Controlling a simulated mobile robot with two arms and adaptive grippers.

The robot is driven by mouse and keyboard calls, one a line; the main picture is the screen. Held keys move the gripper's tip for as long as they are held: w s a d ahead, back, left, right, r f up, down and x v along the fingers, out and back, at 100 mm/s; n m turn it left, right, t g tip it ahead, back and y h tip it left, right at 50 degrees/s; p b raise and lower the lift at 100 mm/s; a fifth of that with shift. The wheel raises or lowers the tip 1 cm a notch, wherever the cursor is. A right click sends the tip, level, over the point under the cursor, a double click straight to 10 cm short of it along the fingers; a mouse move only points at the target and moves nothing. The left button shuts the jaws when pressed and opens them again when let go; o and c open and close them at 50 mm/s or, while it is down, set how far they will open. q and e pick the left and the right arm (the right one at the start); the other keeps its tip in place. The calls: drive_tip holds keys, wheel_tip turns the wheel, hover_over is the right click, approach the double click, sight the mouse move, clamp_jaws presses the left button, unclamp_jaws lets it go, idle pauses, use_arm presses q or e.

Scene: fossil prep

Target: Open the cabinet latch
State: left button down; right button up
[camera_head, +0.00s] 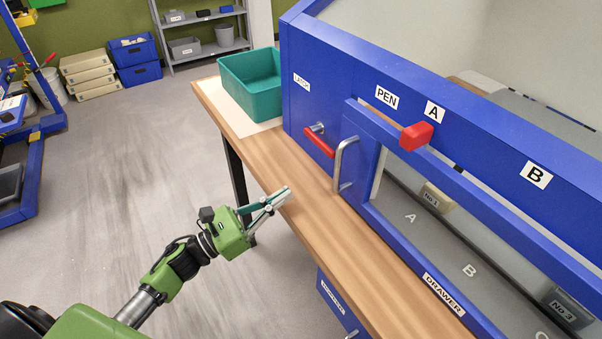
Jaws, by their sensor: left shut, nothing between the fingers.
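The blue cabinet (298,52) stands on the wooden bench at the right. A red lever (319,144) on a metal pivot sits on its front, below a small white label (301,82) that is hard to read; it looks like the latch. The lever slants down to the right, towards a silver bar handle (343,165) on the blue-framed door. My left gripper (285,194) is shut and empty. In the picture it is below and left of the lever, apart from it, over the bench's front edge. My right gripper is not in view.
A red block (416,135) sits on the door's upper frame, near labels PEN and A. A teal bin (252,84) stands on the bench's far end. The bench top (300,180) is clear before the cabinet. Open floor (120,190) lies to the left.

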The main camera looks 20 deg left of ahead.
use_arm(q)
drive_tip(key=p+x, duration=0.1)
drive_tip(key=x, duration=0.2)
drive_tip(key=p+x, duration=0.1)
drive_tip(key=x, duration=0.1)
drive_tip(key=p+x, duration=0.1)
drive_tip(key=x, duration=0.2)
drive_tip(key=shift+w+d+r, duration=0.1)
drive_tip(key=shift+w+r, duration=0.1)
drive_tip(key=shift+r, duration=0.15)
drive_tip(key=r, duration=0.1)
drive_tip(key=p, duration=0.1)
drive_tip(key=w+r+p, duration=0.1)
drive_tip(key=shift+d+r, duration=0.35)
drive_tip(key=shift+d, duration=0.05)
drive_tip(key=shift+s+a+r+p, duration=0.1)
drive_tip(key=shift+s+r+p, duration=0.05)
drive_tip(key=shift+r+p, duration=0.35)
